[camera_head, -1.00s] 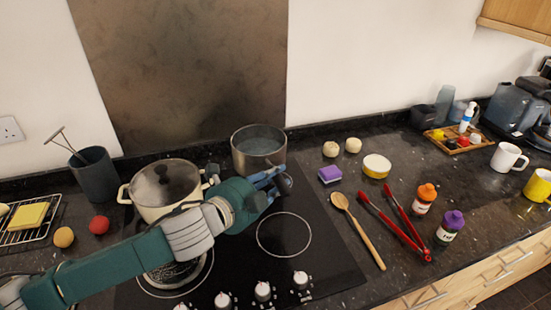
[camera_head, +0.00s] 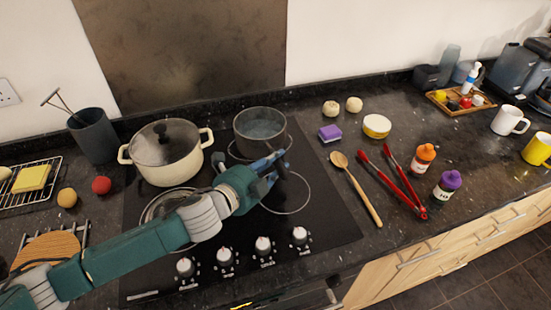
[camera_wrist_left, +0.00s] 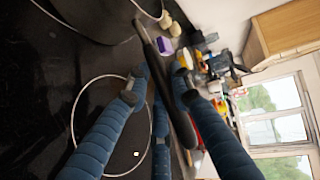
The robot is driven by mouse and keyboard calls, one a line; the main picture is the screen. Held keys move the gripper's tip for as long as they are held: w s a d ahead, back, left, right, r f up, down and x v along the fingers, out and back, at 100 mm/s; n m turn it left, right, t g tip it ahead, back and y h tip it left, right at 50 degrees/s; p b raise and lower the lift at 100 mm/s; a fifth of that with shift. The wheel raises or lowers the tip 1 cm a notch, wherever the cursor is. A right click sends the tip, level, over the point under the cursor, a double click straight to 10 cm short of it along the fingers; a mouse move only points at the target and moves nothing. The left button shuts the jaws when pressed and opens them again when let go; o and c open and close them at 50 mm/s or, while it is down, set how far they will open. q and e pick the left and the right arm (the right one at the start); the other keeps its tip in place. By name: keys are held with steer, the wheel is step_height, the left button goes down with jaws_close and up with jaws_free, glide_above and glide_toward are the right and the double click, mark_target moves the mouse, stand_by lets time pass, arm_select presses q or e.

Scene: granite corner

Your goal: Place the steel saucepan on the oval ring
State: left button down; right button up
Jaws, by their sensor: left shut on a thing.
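The steel saucepan (camera_head: 258,140) is at the back right of the black hob in the head view, just behind the front-right ring (camera_head: 306,200). Part of the rear ring shows at its left side. I cannot tell whether its base touches the glass. My left gripper (camera_head: 277,166) is shut on its dark handle (camera_head: 282,170). In the left wrist view the handle (camera_wrist_left: 165,85) runs between the fingers, and the front-right ring (camera_wrist_left: 74,115) looks empty. Another marking (camera_head: 146,213), front left, is partly behind my arm. I cannot tell which ring is oval. My right gripper is out of view.
A lidded cream pot (camera_head: 168,165) stands left of the saucepan. Knobs (camera_head: 264,245) line the hob's front. A wooden spoon (camera_head: 362,195), red tongs (camera_head: 398,190), a purple sponge (camera_head: 330,133) and bottles (camera_head: 447,186) lie or stand to the right.

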arm_select(q)
steer(key=shift+w+r, duration=0.1)
steer(key=shift+r, duration=0.2)
steer(key=c, duration=1.7)
jaws_free()
steer(key=shift+f, duration=0.35)
steer(key=shift+o, duration=0.8)
steer(key=shift+s, duration=0.25)
steer(key=shift+r, duration=0.1)
steer(key=b+v, duration=0.2)
steer(key=v, duration=1)
steer(key=shift+w, duration=0.1)
